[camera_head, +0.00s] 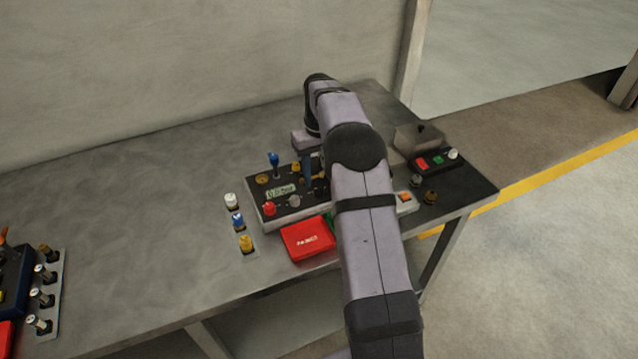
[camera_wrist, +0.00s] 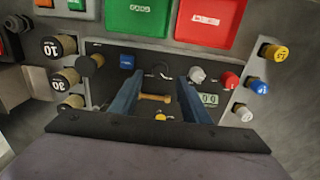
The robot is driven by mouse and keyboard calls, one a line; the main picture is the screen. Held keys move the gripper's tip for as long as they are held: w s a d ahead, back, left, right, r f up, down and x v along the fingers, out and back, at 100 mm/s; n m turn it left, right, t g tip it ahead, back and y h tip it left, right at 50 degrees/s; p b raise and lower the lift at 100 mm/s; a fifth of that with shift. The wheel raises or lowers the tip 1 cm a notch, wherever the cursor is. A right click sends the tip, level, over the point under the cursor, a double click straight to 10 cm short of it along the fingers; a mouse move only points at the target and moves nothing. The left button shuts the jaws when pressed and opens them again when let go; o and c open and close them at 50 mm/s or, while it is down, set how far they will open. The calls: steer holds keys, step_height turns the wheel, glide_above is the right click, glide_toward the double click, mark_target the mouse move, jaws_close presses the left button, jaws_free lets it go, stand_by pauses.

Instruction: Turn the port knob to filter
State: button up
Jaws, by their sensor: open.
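A dark control panel (camera_head: 258,200) stands on the bench and also shows in the wrist view (camera_wrist: 100,55). In the wrist view a small brass bar-shaped knob (camera_wrist: 154,98) lies crosswise between the two blue fingers of my gripper (camera_wrist: 160,78). The fingers are apart, with a gap visible on each side of the knob. In the head view my gripper (camera_head: 309,176) is over the right part of this panel, and my arm hides much of that side. I cannot read position marks around the brass knob, nor which knob is the port one.
A red box (camera_head: 307,238) stands in front. White, blue and yellow knobs (camera_head: 246,243) are at left. Another panel (camera_head: 14,280) is far left; bare bench lies between.

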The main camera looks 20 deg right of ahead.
mark_target(319, 189)
steer(key=shift+f+p, duration=0.75)
steer(key=shift+f, duration=1.6)
steer(key=shift+c, duration=0.4)
steer(key=c, duration=1)
